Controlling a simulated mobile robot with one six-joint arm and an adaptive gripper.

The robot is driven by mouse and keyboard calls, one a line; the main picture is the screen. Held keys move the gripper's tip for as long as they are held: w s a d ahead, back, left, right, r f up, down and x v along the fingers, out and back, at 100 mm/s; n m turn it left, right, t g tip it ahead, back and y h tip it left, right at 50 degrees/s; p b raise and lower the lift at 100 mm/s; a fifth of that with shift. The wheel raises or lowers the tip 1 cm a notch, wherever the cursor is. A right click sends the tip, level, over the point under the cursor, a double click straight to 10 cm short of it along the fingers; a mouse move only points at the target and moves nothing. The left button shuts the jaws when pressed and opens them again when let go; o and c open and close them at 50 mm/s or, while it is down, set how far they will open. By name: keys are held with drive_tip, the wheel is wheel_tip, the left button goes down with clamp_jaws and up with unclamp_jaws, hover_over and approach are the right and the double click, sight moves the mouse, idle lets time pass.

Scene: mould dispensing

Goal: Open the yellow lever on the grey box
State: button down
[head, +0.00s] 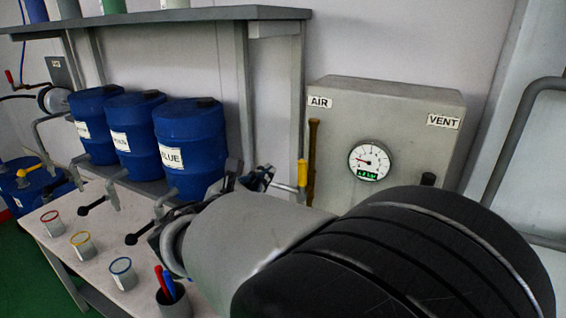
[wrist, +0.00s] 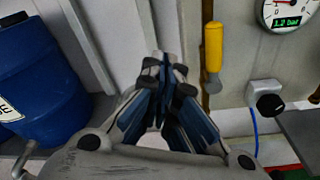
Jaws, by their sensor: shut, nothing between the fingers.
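The grey box (head: 400,115) hangs on the wall, with AIR and VENT labels and a round gauge (head: 370,160). The yellow lever (head: 302,173) stands upright by the box's lower left side, in front of a brown pipe (head: 313,150). In the wrist view the yellow lever (wrist: 213,48) hangs upright just right of my fingertips. My gripper (head: 264,177) is to the left of the lever in the head view. In the wrist view my gripper (wrist: 163,62) is shut and empty, apart from the lever. My arm hides the lower part of the box.
Three blue barrels (head: 190,150) stand at the left above a white bench (head: 60,212). Small cups (head: 122,272) and a dark holder (head: 174,300) with red and blue pieces are on the bench. A grey post (head: 299,100) rises behind the lever. A black knob (wrist: 269,105) sits right of it.

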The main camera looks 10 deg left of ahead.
drive_tip(key=v, duration=0.5)
drive_tip(key=shift+s+d+f+p, duration=0.2)
drive_tip(key=shift+d+f+p, duration=0.1)
drive_tip(key=shift+d+p, duration=0.05)
drive_tip(key=s+d+f+m+g+h, duration=0.1)
drive_tip(key=s+d+m+g, duration=0.3)
drive_tip(key=d, duration=0.5)
drive_tip(key=s+d+f+m+g+h, duration=0.1)
drive_tip(key=s+d+f+m+g, duration=0.15)
drive_tip(key=d+m, duration=0.45)
drive_tip(key=s+d+m+g+h, duration=0.1)
drive_tip(key=s+d+m+g, duration=0.25)
drive_tip(key=d, duration=0.75)
drive_tip(key=s+f+m+y, duration=0.2)
drive_tip(key=s+m+y, duration=0.1)
drive_tip(key=s+m, duration=0.4)
drive_tip(key=s+f+m+g+y, duration=0.1)
drive_tip(key=s+f+m+y, duration=0.2)
drive_tip(key=s+m, duration=0.3)
drive_tip(key=s+d+y, duration=0.1)
drive_tip(key=s, duration=0.2)
drive_tip(key=shift+m, duration=0.35)
